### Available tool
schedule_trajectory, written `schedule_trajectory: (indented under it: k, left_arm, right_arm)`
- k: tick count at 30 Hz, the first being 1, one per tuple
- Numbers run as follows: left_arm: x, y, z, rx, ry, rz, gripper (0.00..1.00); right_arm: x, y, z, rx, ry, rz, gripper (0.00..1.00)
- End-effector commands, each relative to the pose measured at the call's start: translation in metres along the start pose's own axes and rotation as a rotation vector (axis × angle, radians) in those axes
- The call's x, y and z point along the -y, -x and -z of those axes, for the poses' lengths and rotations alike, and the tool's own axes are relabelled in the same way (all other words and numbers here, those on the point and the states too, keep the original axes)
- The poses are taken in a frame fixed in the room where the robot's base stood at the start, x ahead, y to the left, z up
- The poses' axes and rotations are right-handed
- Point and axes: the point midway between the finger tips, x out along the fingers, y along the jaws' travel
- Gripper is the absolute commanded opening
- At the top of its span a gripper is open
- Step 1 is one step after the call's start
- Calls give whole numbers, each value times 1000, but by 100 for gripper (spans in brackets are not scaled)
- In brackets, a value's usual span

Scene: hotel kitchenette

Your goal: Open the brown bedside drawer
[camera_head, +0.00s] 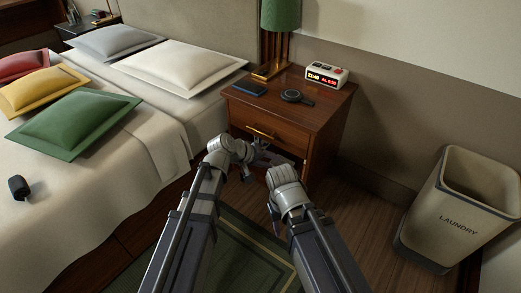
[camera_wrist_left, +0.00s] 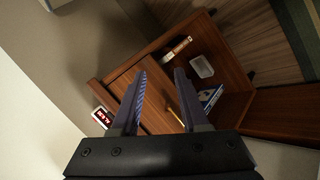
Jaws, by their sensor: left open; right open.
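The brown bedside table (camera_head: 318,112) stands beside the bed in the head view. Its drawer front (camera_head: 285,137) looks flush with the cabinet, with a brass handle (camera_head: 260,133) across it. My left gripper (camera_head: 268,158) is just in front of and below the handle in the head view. In the left wrist view, its two fingers (camera_wrist_left: 160,82) are open and apart, and the handle (camera_wrist_left: 175,116) shows between them; contact cannot be told. My right gripper (camera_head: 275,217) is lower, beside the right wrist, small and partly hidden, away from the drawer.
A green lamp (camera_head: 280,18), alarm clock (camera_head: 327,75), phone (camera_head: 249,87) and round black object (camera_head: 292,96) are on the tabletop. An open shelf below holds a white box (camera_wrist_left: 202,67) and a book (camera_wrist_left: 212,97). The bed (camera_head: 75,215) is left; a laundry bin (camera_head: 455,212) right.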

Motion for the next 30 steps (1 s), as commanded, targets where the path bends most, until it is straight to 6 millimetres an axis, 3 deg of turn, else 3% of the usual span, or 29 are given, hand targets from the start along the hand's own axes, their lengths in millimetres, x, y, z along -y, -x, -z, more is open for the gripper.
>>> schedule_trajectory:
  k: [1, 3, 9, 12, 18, 24, 30]
  left_arm:
    - [17, -22, 15, -47, 55, -53, 45]
    - [24, -32, 39, -114, 139, -132, 45]
    - [49, -43, 101, -282, 356, -323, 45]
    - [60, -42, 123, -340, 437, -388, 45]
    - [70, -36, 144, -396, 518, -451, 45]
    - [69, -35, 147, -400, 526, -458, 45]
    - [66, -47, 153, -398, 523, -457, 45]
  right_arm:
    - [3, -34, 2, -1, 0, 0, 50]
    - [5, -56, 3, -1, 0, -1, 50]
    - [10, -106, 6, -3, 0, -1, 50]
    - [12, -121, 7, -3, 0, -2, 50]
    - [13, -133, 8, -4, 0, -2, 50]
    - [13, -132, 8, -4, 0, -2, 50]
    - [13, -135, 8, -4, 0, -2, 50]
